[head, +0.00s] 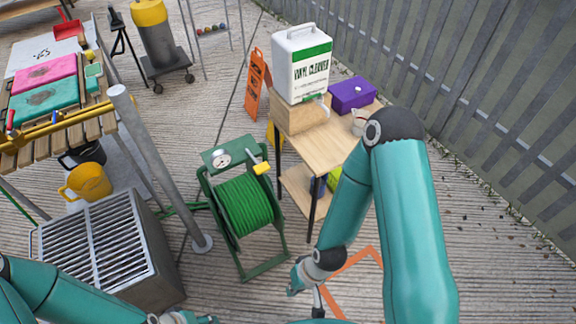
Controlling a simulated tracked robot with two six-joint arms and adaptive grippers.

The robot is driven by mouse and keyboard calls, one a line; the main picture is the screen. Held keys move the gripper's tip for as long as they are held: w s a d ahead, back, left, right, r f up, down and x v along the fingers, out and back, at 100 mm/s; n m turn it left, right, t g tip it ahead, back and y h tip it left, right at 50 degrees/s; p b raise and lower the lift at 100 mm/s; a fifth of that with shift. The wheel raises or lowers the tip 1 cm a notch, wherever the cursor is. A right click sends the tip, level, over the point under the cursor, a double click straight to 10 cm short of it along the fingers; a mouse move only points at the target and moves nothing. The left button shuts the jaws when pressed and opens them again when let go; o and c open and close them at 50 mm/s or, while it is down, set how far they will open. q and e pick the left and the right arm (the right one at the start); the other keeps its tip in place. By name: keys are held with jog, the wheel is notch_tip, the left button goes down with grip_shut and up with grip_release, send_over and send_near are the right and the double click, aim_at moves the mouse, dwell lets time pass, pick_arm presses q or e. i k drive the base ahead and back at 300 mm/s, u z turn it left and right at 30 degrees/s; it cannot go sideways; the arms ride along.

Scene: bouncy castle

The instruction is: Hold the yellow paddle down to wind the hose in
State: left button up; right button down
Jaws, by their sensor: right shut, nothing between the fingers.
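The hose reel is a green frame (213,197) holding a coiled green hose (245,205). It stands on the grey floor in the middle of the view. A round white dial (221,158) sits on its top plate. The yellow paddle (262,168) sticks out at the reel's upper right. My right gripper (318,302) is low in the view, below and right of the reel, clear of the paddle. It is shut and empty, and small and partly hidden in the picture.
A wooden table (325,140) with a white cleaner jug (301,65) and a purple box (352,94) stands behind right. A grey post (160,165) and a slatted metal box (95,245) stand left of the reel. An orange outline (350,260) marks the floor.

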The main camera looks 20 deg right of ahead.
aim_at(261, 168)
jog(key=u, duration=0.15)
jog(key=i, duration=0.9)
jog(key=z, duration=0.05)
